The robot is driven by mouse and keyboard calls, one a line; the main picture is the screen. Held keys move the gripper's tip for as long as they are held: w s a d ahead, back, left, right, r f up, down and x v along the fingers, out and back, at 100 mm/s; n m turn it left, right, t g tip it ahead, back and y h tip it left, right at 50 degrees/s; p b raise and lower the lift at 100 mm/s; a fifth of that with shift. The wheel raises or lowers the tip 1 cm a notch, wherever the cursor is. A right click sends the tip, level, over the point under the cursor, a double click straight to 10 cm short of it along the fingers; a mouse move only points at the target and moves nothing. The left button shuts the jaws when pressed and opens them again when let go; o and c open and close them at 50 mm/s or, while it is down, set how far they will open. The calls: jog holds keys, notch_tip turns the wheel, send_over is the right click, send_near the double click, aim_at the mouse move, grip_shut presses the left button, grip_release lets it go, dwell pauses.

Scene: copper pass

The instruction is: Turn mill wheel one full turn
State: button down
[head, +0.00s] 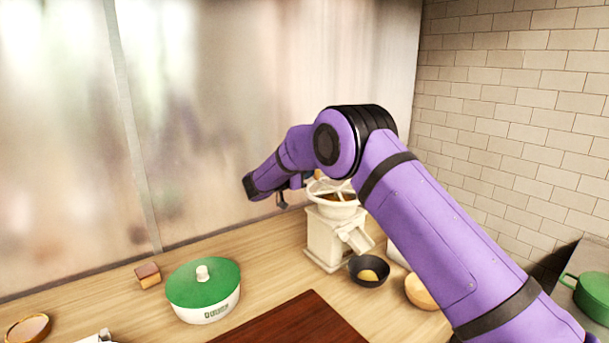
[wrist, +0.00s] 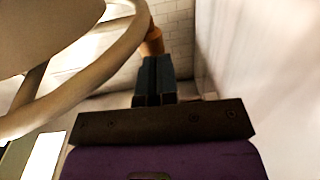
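The white mill (head: 325,240) stands on the wooden counter, with a pale wheel (head: 333,208) on top. Its orange-brown handle knob (head: 318,174) shows at the wheel's rim, partly hidden by my arm. In the wrist view the wheel's curved rim (wrist: 95,80) fills the left side, and the knob (wrist: 153,43) is just beyond my fingertips. I cannot tell whether the tips touch the knob.
A black bowl (head: 370,279) with yellow contents sits right by the mill's base. A green-lidded pot (head: 203,300), a small brown block (head: 148,277) and a dark red board (head: 290,325) lie left and in front. A wall (wrist: 260,90) rises close on the right in the wrist view.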

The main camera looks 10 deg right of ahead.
jog(key=shift+w+d, duration=0.25)
dwell(0.5)
